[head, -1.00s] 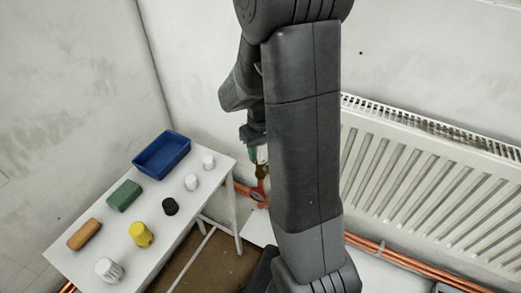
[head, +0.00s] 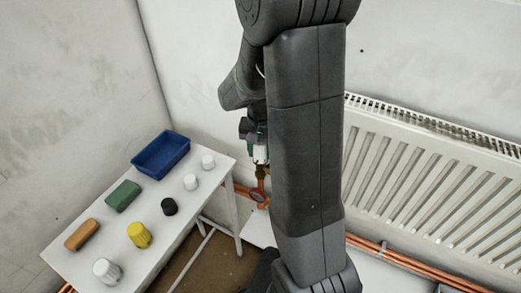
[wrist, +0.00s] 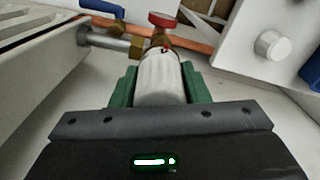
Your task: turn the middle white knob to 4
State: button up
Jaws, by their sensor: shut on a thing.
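A white ribbed knob (wrist: 160,78) sits in line with a brass valve body (wrist: 158,46) in the wrist view. My gripper (wrist: 158,88) has its green fingers closed on either side of this knob. A small red mark shows at the knob's valve end; I cannot read any numbers on it. In the head view the white knob (head: 260,154) shows partly beside my gripper (head: 256,146), above the valve and left of my arm. My arm hides much of the area around it.
The white radiator (head: 430,190) stands to the right, with copper pipes (head: 400,259) below. A red handwheel (wrist: 163,19) and blue lever (wrist: 103,8) are near the valve. A white table (head: 165,238) at left holds a blue tray (head: 140,163), loose knobs and blocks.

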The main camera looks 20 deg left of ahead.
jog(key=shift+m, duration=0.5)
jog(key=o, duration=1)
jog(key=shift+r, duration=0.1)
notch_tip(320, 180, up, 14)
jog(key=shift+f, duration=0.15)
jog(key=shift+f, duration=0.1)
notch_tip(320, 180, down, 14)
jog(key=shift+r, duration=0.15)
dwell(0.4)
jog(key=shift+r, duration=0.1)
